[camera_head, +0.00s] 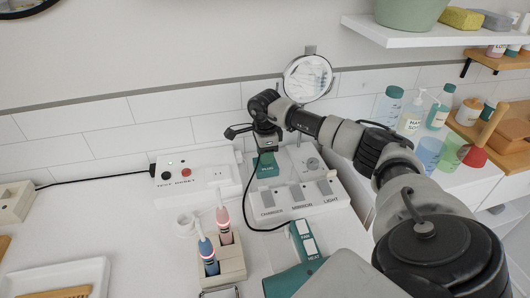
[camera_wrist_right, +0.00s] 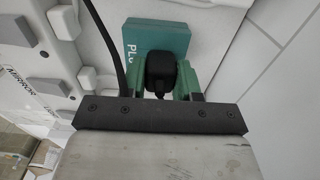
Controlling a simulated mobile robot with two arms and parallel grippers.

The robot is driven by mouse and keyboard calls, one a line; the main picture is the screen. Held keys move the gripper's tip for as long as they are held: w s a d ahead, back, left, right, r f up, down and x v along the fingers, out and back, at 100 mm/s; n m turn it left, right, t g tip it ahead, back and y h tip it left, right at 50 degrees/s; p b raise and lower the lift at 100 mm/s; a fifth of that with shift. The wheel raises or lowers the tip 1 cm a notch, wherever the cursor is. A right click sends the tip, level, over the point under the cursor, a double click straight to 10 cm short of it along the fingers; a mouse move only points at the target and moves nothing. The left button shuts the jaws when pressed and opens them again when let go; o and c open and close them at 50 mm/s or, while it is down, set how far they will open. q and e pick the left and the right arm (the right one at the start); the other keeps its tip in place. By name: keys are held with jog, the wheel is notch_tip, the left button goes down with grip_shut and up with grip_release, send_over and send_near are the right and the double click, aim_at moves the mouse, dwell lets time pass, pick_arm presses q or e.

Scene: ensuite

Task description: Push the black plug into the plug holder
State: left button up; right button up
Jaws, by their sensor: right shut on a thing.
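My right gripper (camera_head: 266,147) reaches down over the green plug holder (camera_head: 267,168) at the back of the counter. In the right wrist view, its green fingers are shut on the black plug (camera_wrist_right: 160,72), one on each side. The green holder (camera_wrist_right: 170,38), with lettering partly hidden, lies directly beyond the plug, which overlaps its near edge. I cannot tell whether plug and holder touch, and any opening is hidden. A black cord (camera_wrist_right: 106,38) runs beside the fingers; in the head view it loops down across the counter. My left gripper is not in view.
A grey-white switch panel (camera_head: 298,200) adjoins the holder. A white outlet box (camera_head: 196,174) with test and reset buttons stands to its left. A wooden holder (camera_head: 228,262) with two brushes and a teal device (camera_head: 300,250) are nearer. A round mirror (camera_head: 308,78) stands behind.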

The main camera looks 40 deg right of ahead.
jog(key=shift+f, duration=0.15)
jog(key=o, duration=1.1)
notch_tip(320, 180, up, 11)
jog(key=shift+f+b, duration=0.1)
jog(key=shift+b, duration=0.5)
jog(key=shift+s, duration=0.1)
